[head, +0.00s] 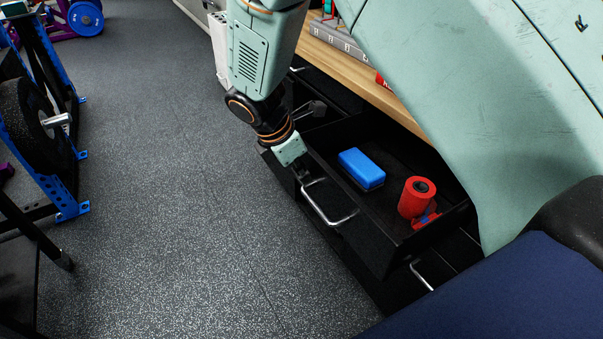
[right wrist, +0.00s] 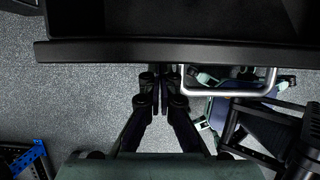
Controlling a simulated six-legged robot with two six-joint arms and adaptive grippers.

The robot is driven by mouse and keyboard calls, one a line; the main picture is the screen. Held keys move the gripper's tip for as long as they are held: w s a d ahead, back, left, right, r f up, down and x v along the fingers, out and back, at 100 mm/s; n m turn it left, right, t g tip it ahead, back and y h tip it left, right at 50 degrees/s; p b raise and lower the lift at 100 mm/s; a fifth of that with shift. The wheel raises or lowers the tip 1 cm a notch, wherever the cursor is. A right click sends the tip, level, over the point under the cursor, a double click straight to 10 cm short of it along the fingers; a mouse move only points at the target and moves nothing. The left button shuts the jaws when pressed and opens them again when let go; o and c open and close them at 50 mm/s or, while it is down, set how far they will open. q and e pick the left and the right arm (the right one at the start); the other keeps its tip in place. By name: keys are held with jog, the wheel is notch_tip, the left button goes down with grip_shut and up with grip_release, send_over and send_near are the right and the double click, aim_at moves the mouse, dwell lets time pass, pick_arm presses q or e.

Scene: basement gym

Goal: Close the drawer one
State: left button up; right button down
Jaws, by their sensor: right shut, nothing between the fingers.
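A black drawer (head: 372,243) stands pulled out from the cabinet, with a silver bar handle (head: 322,218) on its front. No number on it can be read. My right gripper (head: 304,175) is at the drawer's front, near the handle's far end. In the right wrist view its closed fingertips (right wrist: 163,73) lie just at the drawer's front edge (right wrist: 95,51), left of the handle (right wrist: 245,94). It is shut and empty, and not around the handle. Whether it touches the front cannot be told. My left gripper is not in view.
The open drawer holds a blue block (head: 361,169) and a red roll (head: 416,197). A second silver handle (head: 421,276) shows at the lower right. A wooden top (head: 345,72) runs above. Weight racks (head: 40,125) stand at left; the grey floor (head: 160,200) between is clear.

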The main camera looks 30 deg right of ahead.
jog(key=shift+w+a+f, duration=0.1)
jog(key=shift+w, duration=0.05)
jog(key=d, duration=0.7)
jog(key=d+p, duration=0.1)
jog(key=d, duration=0.3)
jog(key=shift+w, duration=0.3)
jog(key=p, duration=0.5)
send_over(382, 161)
jog(key=shift+a, duration=0.15)
jog(key=shift+w+d+r, duration=0.1)
jog(key=shift+d+r, duration=0.1)
